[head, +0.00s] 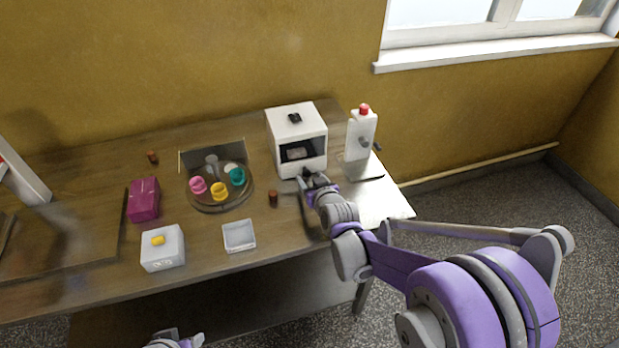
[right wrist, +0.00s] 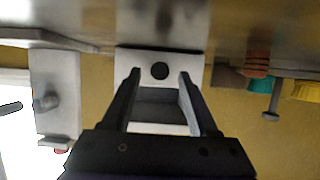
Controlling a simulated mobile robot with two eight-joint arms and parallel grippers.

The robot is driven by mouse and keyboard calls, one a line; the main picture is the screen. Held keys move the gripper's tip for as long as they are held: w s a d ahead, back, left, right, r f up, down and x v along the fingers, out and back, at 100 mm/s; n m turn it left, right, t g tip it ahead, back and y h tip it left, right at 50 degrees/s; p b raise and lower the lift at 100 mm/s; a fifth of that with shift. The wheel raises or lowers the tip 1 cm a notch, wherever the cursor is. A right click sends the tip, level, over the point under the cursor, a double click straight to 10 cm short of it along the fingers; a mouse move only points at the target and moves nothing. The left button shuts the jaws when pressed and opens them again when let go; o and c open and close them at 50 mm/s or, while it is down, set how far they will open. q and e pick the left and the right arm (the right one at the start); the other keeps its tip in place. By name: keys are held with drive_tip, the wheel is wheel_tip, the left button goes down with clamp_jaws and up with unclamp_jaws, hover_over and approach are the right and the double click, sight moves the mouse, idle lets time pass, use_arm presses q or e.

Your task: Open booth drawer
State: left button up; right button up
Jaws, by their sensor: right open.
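The white booth (head: 286,124) stands at the back of the table, with a dark opening in its front and a small black piece on top. My right gripper (head: 308,179) is in front of the booth's lower front, partly covering it. In the right wrist view, my right gripper (right wrist: 160,75) is open, its fingers on either side of a round black knob (right wrist: 160,71) on a pale front panel (right wrist: 129,60), seemingly the drawer's. I cannot tell whether the fingers touch it. Part of my left gripper (head: 175,341) shows at the bottom edge; its jaws are unclear.
A white bottle with a red cap (head: 361,136) stands right of the booth. A round tray (head: 215,207) with coloured cups is to the left. A small brown cylinder (head: 273,199) stands close to my right gripper. A clear dish (head: 239,236) lies near the front.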

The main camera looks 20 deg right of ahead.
drive_tip(key=shift+w+f, duration=0.2)
drive_tip(key=shift+w, duration=0.35)
clamp_jaws()
idle(1.1)
